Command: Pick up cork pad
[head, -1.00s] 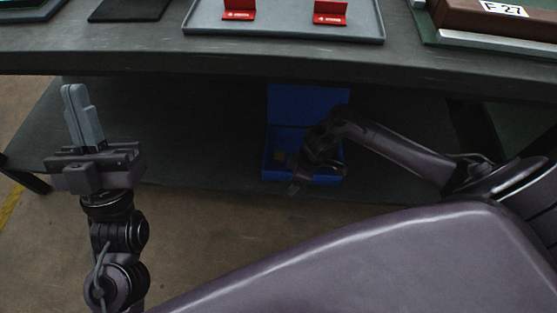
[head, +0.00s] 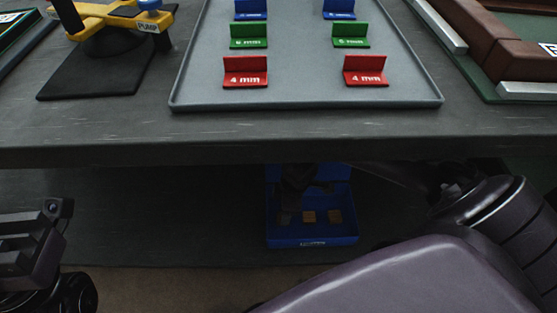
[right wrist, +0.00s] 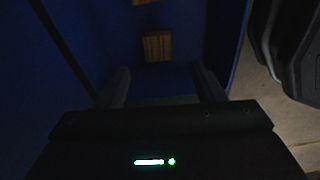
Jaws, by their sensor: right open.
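Small square brown cork pads lie in an open blue box (head: 345,238) on the shelf under the table. In the head view one cork pad (head: 309,217) is in the middle and another pad (head: 334,216) is to its right. My right gripper (right wrist: 160,82) is open and empty inside the box. In the right wrist view a cork pad (right wrist: 157,46) lies just beyond the gap between its fingers, with part of another above it.
The tabletop edge (head: 200,151) overhangs the shelf and box. On top stand a grey tray (head: 300,95) with red, green and blue labelled holders, a yellow pump device (head: 120,20) on a black mat, and a brown frame (head: 500,45) at right. The shelf left of the box is clear.

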